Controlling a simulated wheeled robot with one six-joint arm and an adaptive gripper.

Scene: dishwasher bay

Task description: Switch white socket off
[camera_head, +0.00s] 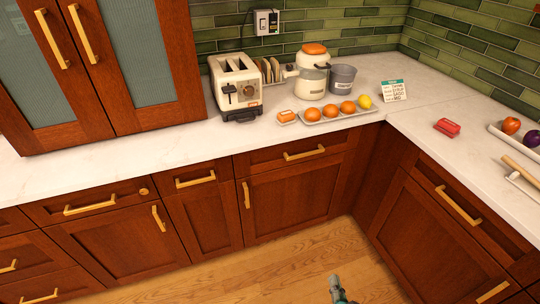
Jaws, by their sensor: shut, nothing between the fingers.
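The white socket (266,22) is a small pale plate on the green tiled wall, behind and above the toaster. It has dark parts on its face, too small to tell its switch position. My gripper (335,281) shows only as a small tip at the bottom edge, over the wooden floor. It is shut and empty, low and far from the socket, with the counter between them.
A cream toaster (238,88) stands on the counter below the socket. Next to it are a plate rack, a cream jar (312,75), a grey pot (343,79) and a tray of oranges (345,117). A wooden cabinet (160,70) stands left. The floor (290,270) is clear.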

